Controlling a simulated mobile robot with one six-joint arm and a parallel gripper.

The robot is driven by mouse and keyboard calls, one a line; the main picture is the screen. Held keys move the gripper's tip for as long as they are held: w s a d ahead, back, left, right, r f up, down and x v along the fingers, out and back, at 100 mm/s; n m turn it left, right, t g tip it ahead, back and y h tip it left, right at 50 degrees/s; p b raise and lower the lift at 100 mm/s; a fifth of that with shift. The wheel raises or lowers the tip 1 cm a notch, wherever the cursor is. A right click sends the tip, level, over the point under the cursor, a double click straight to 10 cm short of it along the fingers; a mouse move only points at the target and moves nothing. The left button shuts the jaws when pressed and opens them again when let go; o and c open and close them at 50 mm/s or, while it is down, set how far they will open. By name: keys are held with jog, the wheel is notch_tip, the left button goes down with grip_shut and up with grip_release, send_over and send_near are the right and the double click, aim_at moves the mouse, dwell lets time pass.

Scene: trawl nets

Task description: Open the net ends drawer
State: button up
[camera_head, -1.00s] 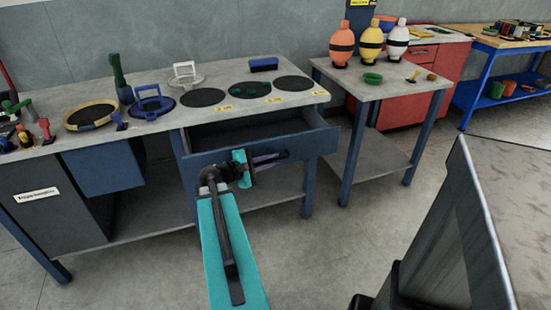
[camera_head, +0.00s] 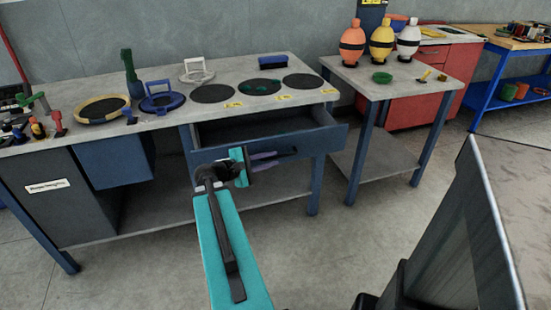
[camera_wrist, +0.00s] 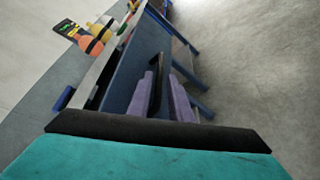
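A blue drawer (camera_head: 312,142) under the right part of the long grey workbench (camera_head: 222,113) stands pulled out, its interior visible and seemingly empty. No readable label shows on its front. It also shows in the wrist view (camera_wrist: 143,52). My gripper (camera_head: 278,160) is at the drawer front. In the wrist view its two purple fingers (camera_wrist: 164,98) stand apart on either side of the dark bar handle (camera_wrist: 157,82). The left finger is close to the handle, and a gap shows between the handle and the right finger.
A blue box-shaped unit (camera_head: 113,160) hangs under the bench's left part, beside a dark cabinet with a label (camera_head: 48,186). A small side table (camera_head: 400,85) with orange, yellow and white floats stands right of the drawer. Floor in front is clear.

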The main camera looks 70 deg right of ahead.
jog(key=p+v, duration=0.4)
jog(key=v, duration=0.5)
jog(key=shift+w+a+r, duration=0.15)
jog(key=shift+w+a, duration=0.1)
dwell(0.5)
